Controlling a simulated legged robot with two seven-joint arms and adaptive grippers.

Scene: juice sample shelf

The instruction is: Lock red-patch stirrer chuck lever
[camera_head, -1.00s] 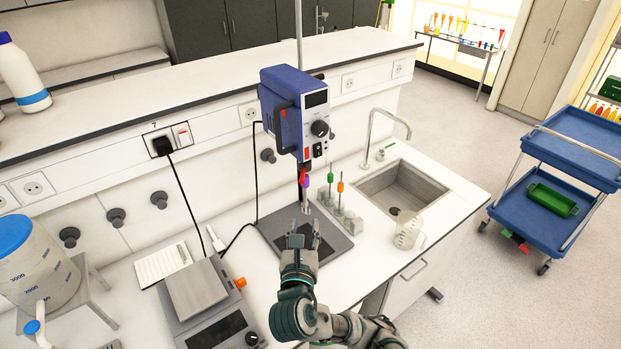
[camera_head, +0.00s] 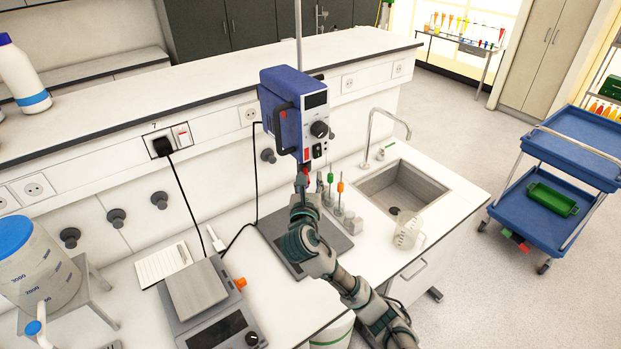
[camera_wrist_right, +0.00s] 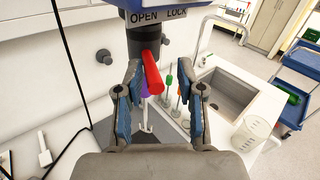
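The blue stirrer (camera_head: 283,105) hangs on a vertical rod above the bench. In the right wrist view its dark chuck (camera_wrist_right: 141,42) is below a plate (camera_wrist_right: 158,15) marked OPEN on the left and LOCK on the right. A red lever (camera_wrist_right: 152,74) sticks out from the chuck toward the camera. My right gripper (camera_wrist_right: 161,75) is open, with a blue-padded finger on either side of the lever and a gap to the right. Contact at the left finger cannot be told. In the head view the right gripper (camera_head: 303,182) hides most of the chuck. My left gripper is not in view.
A rack (camera_head: 343,214) of stirrers with coloured patches stands to the right of the stirrer's plate (camera_head: 337,243). Beyond it are a sink (camera_head: 402,188) and a clear beaker (camera_head: 408,232). A balance (camera_head: 197,289) and a notepad (camera_head: 163,263) are on the left.

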